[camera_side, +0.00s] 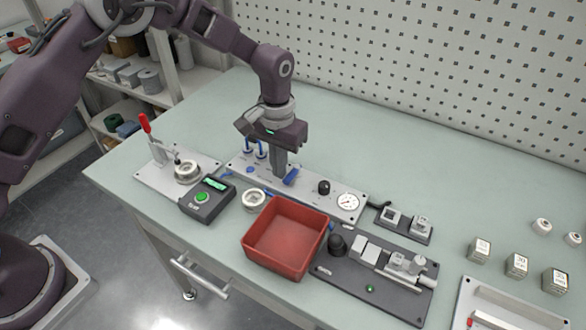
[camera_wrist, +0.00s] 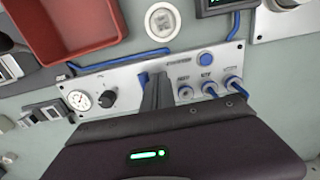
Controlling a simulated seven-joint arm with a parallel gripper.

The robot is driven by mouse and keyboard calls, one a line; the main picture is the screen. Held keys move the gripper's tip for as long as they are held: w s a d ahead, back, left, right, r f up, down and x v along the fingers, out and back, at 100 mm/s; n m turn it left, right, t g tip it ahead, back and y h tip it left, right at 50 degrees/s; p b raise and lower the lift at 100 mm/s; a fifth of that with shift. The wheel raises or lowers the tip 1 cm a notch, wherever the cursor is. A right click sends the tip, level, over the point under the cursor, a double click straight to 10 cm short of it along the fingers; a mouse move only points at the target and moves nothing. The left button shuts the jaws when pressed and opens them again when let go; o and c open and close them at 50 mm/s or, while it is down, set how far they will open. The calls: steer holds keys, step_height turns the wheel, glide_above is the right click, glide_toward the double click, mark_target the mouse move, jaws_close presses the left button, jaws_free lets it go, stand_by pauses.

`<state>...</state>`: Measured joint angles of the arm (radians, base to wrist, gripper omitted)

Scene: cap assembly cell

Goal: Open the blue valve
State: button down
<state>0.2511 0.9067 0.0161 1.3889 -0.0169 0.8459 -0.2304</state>
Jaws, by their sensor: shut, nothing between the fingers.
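The blue valve handle (camera_side: 291,177) is on a light grey panel (camera_side: 335,192) in the middle of the bench. In the wrist view, part of the blue handle (camera_wrist: 143,79) shows just left of the fingers. My gripper (camera_side: 279,172) points down over the panel with its fingers shut and empty. Its fingertips (camera_wrist: 157,77) are right beside the handle. I cannot tell whether they touch it. The fingers hide part of the valve.
The panel also has a black knob (camera_side: 324,187), a gauge (camera_side: 347,202) and a round blue button (camera_wrist: 205,59). A red bin (camera_side: 286,264) stands in front. A black device with a green button (camera_side: 207,198) is to the left. The bench behind the panel is clear.

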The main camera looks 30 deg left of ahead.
steer(key=shift+f, duration=0.8)
steer(key=shift+r, duration=0.35)
steer(key=shift+d, duration=0.15)
